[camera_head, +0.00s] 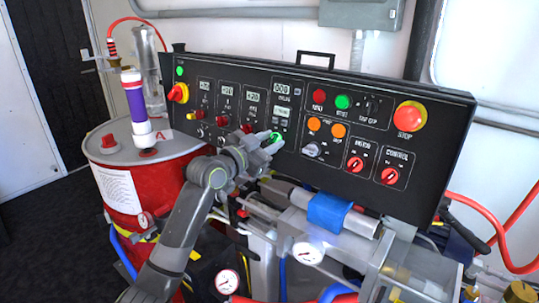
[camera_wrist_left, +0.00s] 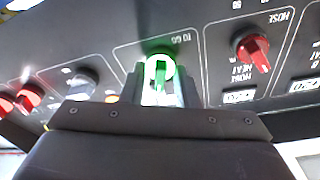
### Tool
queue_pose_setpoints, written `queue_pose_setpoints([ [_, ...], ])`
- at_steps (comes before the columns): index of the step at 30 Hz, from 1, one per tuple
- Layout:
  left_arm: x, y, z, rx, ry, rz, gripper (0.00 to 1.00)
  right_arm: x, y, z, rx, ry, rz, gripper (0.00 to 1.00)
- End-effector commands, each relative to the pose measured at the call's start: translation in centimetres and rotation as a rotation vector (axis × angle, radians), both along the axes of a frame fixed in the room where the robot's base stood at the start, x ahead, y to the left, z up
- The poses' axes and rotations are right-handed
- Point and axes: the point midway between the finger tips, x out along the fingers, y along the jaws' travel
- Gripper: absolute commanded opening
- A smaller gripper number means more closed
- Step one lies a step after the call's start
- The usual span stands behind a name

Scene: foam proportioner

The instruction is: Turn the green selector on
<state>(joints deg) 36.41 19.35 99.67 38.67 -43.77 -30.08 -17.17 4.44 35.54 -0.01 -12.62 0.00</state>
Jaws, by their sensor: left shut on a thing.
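The green selector (camera_head: 275,137) is a knob low in the middle of the black control panel (camera_head: 250,70). It also shows in the left wrist view (camera_wrist_left: 160,68), with a glowing green ring around its handle. My left gripper (camera_head: 267,144) reaches up to it from below. In the left wrist view the gripper's two fingers (camera_wrist_left: 159,92) stand on either side of the green handle, shut on it. The handle looks close to upright in that view. The fingers hide part of the knob in the head view. My right gripper is in neither view.
A red selector (camera_wrist_left: 253,52) sits beside the green one in the wrist view. A red stop button (camera_head: 410,115) is at the panel's right. A red drum (camera_head: 160,175) stands at left. A cylinder with a blue band (camera_head: 328,211) and gauges lie below the panel.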

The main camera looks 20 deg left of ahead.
Motion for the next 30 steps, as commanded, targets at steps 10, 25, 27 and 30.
queue_pose_setpoints([
  [10, 0.0, 0.1, -0.3, 0.132, -0.043, -0.026, 0.05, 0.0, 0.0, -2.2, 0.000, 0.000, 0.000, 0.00],
  [25, 0.0, 0.1, -0.2, 0.158, -0.050, -0.030, 0.05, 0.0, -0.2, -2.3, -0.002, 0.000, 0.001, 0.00],
  [27, 0.0, 0.1, -0.2, 0.158, -0.050, -0.030, 0.29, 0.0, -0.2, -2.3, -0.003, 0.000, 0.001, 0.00],
  [30, 0.0, 0.1, -0.1, 0.156, -0.051, -0.030, 0.32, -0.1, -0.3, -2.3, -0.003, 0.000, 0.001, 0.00],
])
